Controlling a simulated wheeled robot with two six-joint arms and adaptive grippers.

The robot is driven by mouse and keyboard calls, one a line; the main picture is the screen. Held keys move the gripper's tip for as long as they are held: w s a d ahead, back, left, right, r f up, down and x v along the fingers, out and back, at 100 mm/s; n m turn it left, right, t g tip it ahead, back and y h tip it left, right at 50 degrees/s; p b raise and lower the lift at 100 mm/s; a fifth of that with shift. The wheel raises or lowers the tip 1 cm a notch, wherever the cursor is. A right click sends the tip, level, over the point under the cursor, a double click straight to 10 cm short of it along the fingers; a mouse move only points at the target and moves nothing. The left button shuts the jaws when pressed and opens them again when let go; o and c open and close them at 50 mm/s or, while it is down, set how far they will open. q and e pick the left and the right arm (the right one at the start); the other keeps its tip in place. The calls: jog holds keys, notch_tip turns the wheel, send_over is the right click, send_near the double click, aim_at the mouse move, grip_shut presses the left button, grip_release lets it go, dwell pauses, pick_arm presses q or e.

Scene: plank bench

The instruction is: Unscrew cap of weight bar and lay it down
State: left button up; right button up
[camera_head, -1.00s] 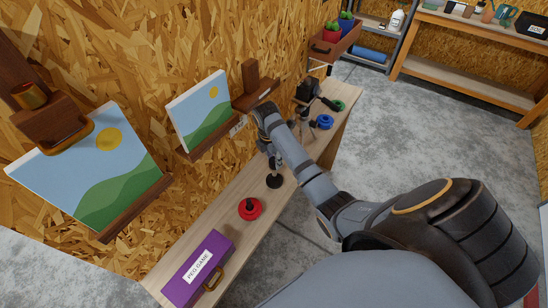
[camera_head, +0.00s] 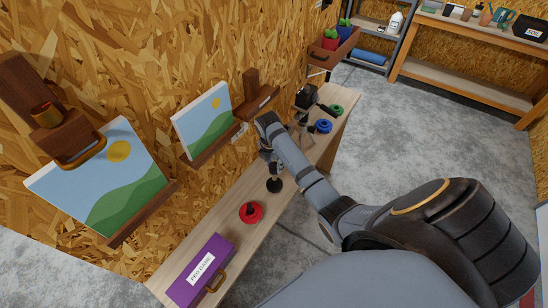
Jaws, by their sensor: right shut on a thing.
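The weight bar (camera_head: 275,186) stands on the plank bench, with its round black base showing below my right gripper. My right gripper (camera_head: 273,171) points down right above it and is shut on its top part. The cap is too small and too covered by the fingers to make out. A red weight disc (camera_head: 251,213) with a dark knob lies on the bench just nearer than the bar. My left gripper is not in view.
A purple peg game box (camera_head: 202,270) lies at the near end of the bench (camera_head: 232,223). Blue (camera_head: 323,126) and green (camera_head: 336,110) discs and a black object (camera_head: 306,97) stand toward the far end. Painting shelves on the wall edge the bench's left side.

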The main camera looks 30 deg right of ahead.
jog(key=shift+s+n, duration=0.1)
jog(key=shift+n, duration=0.7)
jog(key=shift+f+n, duration=0.1)
jog(key=shift+n, duration=0.6)
jog(key=shift+n+t, duration=0.3)
jog(key=shift+n, duration=1.1)
